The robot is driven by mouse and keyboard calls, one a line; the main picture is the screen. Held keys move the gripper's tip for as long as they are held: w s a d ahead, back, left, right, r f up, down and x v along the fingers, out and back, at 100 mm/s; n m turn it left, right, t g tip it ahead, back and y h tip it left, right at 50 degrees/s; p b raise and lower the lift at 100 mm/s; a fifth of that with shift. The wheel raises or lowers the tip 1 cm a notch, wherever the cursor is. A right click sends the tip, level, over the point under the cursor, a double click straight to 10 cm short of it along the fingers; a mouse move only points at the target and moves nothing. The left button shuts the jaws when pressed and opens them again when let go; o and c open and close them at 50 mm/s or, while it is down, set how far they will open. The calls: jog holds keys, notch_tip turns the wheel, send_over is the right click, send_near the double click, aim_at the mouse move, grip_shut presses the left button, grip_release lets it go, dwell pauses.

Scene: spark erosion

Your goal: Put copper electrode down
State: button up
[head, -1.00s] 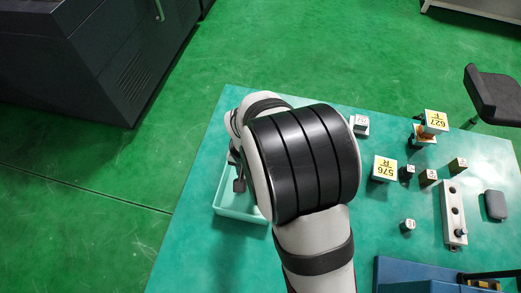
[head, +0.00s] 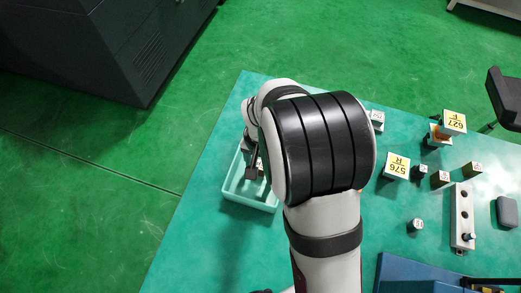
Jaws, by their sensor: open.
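My gripper (head: 256,171) is at the light green tray (head: 250,204), with a dark finger showing over its inside. It is open, but my own arm hides most of it. A small pale-and-brownish piece (head: 261,165) shows beside the finger in the tray; it may be the copper electrode, but it is too small and covered to be sure. I cannot tell whether it touches the finger. A copper-coloured part (head: 437,133) also shows at the right, beside the block marked 627 (head: 454,121).
The block marked 576 R (head: 397,165), several small tagged blocks, a grey bar with holes (head: 461,215) and a dark pad (head: 507,211) stand on the right of the green table (head: 190,240). A blue fixture (head: 405,275) is at the front. The table's left front is clear.

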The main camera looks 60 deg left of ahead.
aim_at(261, 165)
notch_tip(261, 165, up, 11)
jog(key=w+d+r+m, duration=0.2)
jog(key=w+d+r, duration=0.15)
jog(key=d, duration=0.25)
jog(key=w+d+r+m, duration=0.2)
jog(key=w+d, duration=0.3)
jog(key=d+r+m+y, duration=0.1)
jog(key=d+r+m, duration=0.15)
jog(key=d, duration=0.65)
jog(key=d+r+m, duration=0.1)
jog(key=d+m, duration=0.3)
jog(key=d, duration=0.5)
jog(key=s+d+m, duration=0.4)
jog(key=s+d, duration=0.2)
jog(key=shift+s+d+f+y, duration=0.35)
jog(key=shift+d+y, duration=0.05)
